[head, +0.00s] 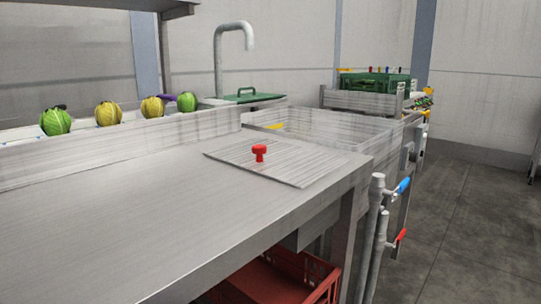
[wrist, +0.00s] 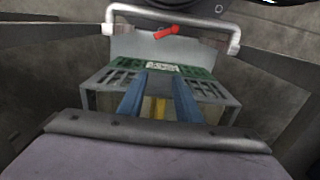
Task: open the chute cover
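The chute cover (head: 290,168) is a flat, thin grey metal plate in the head view. It lies flat near the right end of the steel counter, with a red knob (head: 259,152) standing up from it. No opening shows around it; what lies under it is hidden. My gripper does not show in the head view, and nothing touches the knob there. The wrist view shows neither the cover nor the knob.
Sink basin (head: 335,130) lies behind the cover, under a tall faucet (head: 218,60). Several green and yellow round vegetables line the back left. A red crate (head: 318,268) sits below the counter. Pipes with blue (head: 403,186) and red handles stand at its right end. Floor at right is clear.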

